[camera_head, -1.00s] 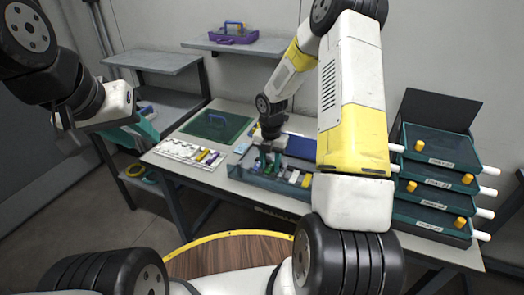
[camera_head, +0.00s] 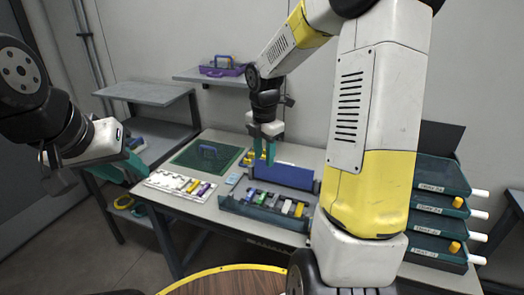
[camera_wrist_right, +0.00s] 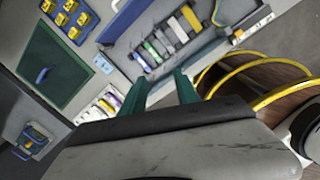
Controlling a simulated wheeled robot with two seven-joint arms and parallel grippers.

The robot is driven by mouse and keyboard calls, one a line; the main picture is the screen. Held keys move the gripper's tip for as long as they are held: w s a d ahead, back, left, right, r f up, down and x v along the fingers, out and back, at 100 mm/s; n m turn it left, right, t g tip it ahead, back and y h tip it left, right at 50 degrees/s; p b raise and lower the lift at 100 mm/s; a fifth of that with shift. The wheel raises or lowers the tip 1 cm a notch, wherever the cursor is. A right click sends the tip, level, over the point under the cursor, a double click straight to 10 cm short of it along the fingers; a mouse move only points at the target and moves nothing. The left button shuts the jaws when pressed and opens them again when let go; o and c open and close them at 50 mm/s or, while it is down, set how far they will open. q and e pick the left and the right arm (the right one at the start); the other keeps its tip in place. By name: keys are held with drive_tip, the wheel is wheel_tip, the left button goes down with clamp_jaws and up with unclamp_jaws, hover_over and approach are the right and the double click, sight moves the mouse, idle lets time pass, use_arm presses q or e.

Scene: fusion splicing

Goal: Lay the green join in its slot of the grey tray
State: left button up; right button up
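A small green piece (camera_wrist_right: 152,51), likely the green join, lies in a row with white, yellow and grey pieces in the case's grey tray (camera_wrist_right: 212,32). The row also shows in the head view, where the tray's front wall (camera_head: 262,217) faces me. I cannot tell whether the green piece is fully seated. My left gripper (camera_head: 125,168) is off to the left, away from the table; its finger gap is unclear.
A pale tray (camera_head: 160,184) with yellow and purple pieces lies left of the case. A green mat (camera_head: 195,162) with a blue handle-shaped thing lies behind it. Stacked dark drawers (camera_head: 437,205) stand at the right.

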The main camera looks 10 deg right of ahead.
drive_tip(key=s+a+r+m+t+y, duration=0.1)
drive_tip(key=s+r+m+t, duration=0.1)
drive_tip(key=s+r+m, duration=0.5)
drive_tip(key=s+a+r+m+t+y, duration=0.1)
drive_tip(key=s+r+m+t, duration=0.2)
drive_tip(key=s+r+m, duration=0.4)
drive_tip(key=s+m, duration=0.6)
drive_tip(key=m, duration=0.3)
drive_tip(key=shift+s, duration=0.35)
drive_tip(key=shift+a, duration=0.1)
